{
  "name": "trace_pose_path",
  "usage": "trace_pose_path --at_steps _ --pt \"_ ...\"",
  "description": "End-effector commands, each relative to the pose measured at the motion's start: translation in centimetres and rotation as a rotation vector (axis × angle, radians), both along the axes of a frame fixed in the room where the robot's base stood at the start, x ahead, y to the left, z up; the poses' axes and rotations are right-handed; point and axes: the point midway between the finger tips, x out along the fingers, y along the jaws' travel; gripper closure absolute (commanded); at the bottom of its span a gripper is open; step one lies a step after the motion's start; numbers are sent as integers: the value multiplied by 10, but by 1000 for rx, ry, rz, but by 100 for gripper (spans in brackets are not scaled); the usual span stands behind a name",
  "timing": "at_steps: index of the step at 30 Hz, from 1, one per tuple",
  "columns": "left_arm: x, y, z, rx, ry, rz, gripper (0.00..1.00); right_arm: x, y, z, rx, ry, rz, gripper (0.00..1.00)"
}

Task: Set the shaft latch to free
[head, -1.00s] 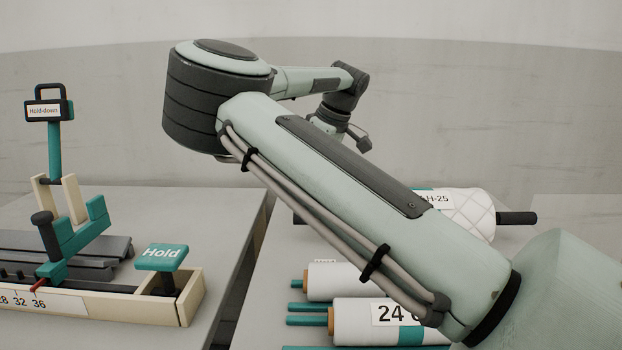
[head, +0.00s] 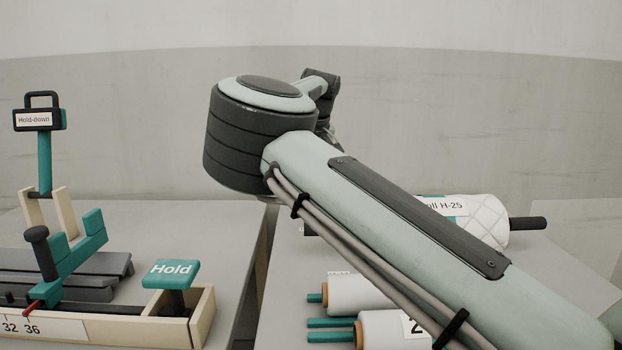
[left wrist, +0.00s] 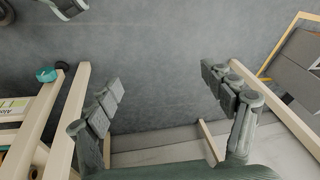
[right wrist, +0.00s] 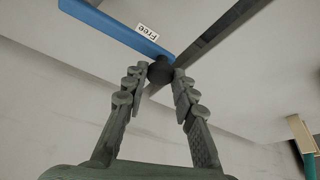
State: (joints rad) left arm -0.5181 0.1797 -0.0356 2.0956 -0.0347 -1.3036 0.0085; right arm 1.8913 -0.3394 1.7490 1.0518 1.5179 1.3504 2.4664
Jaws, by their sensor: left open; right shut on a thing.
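In the right wrist view, the shaft latch appears as a black knob (right wrist: 161,70) between my right fingertips, with a blue bar (right wrist: 118,29) and a dark bar (right wrist: 213,40) beside it. A small white label reading "Free" (right wrist: 147,32) lies by the blue bar. My right gripper (right wrist: 159,76) is shut on the knob. In the head view my right forearm hides this gripper and the latch. My left gripper (left wrist: 163,93) is open and empty above a grey floor in the left wrist view; it is not visible in the head view.
On the left table in the head view stand a teal "Hold" pad (head: 170,272), a "Hold-down" lever (head: 39,120) and a wooden-sided rack with a number scale (head: 45,328). Wadding rolls (head: 359,293) and a quilted roll H-25 (head: 481,218) lie on the right table.

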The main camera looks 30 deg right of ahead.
Motion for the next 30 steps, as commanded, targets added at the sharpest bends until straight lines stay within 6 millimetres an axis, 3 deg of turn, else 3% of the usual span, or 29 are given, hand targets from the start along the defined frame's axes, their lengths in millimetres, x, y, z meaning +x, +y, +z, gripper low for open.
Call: trace_pose_path --at_steps 6,17,18,22,30 --pt "0 -1 -12 -7 6 0 18 4 1 0 1 3 -19 100" --pt "1 -1 -13 -8 6 -1 18 5 0 0 1 0 -20 100" --pt "1 -1 -13 -7 6 0 18 5 0 0 1 0 -20 70" --pt "0 -1 -13 -7 6 0 18 5 0 0 1 0 -20 54" --pt "1 -1 -13 -7 5 -1 18 5 1 0 0 1 -19 53"
